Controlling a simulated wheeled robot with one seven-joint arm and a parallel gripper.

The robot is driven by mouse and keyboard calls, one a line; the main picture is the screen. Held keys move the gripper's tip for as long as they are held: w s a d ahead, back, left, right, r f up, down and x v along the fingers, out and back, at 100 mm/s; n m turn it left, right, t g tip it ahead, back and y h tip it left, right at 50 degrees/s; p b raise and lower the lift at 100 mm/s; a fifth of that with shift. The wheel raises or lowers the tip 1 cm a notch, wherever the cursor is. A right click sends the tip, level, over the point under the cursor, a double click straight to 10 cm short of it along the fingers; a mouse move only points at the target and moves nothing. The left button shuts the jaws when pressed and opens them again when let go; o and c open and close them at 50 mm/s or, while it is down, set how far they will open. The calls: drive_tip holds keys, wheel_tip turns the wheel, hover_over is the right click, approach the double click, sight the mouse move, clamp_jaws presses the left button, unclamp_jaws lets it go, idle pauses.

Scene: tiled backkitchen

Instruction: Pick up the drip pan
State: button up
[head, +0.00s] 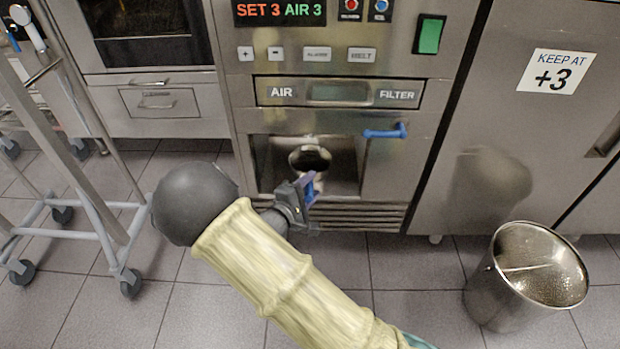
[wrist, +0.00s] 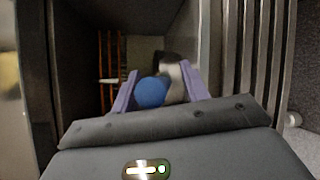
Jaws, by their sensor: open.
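A small round metal vessel with a dark inside, which looks like the drip pan (head: 309,159), sits in the open recess low in the machine's front. In the wrist view the pan (wrist: 175,84) shows partly as a pale metal side with a dark part behind it. A blue round end (wrist: 152,91), seemingly of its handle, lies between my fingers. My gripper (head: 311,184) is open at the mouth of the recess, just in front of the pan. Its purple fingers (wrist: 159,70) flank the blue end in the wrist view. I cannot tell whether they touch it.
The recess wall (head: 262,165) is close on the left. A blue handle (head: 385,132) sticks out on the panel to the right. A steel bucket (head: 505,292) stands on the floor at right, and a wheeled rack (head: 95,215) at left. Vent slats (head: 360,217) run below the recess.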

idle(0.4)
clamp_jaws()
drive_tip(key=shift+r, duration=0.25)
drive_tip(key=shift+r+p, duration=3.9)
drive_tip(key=shift+r, duration=0.95)
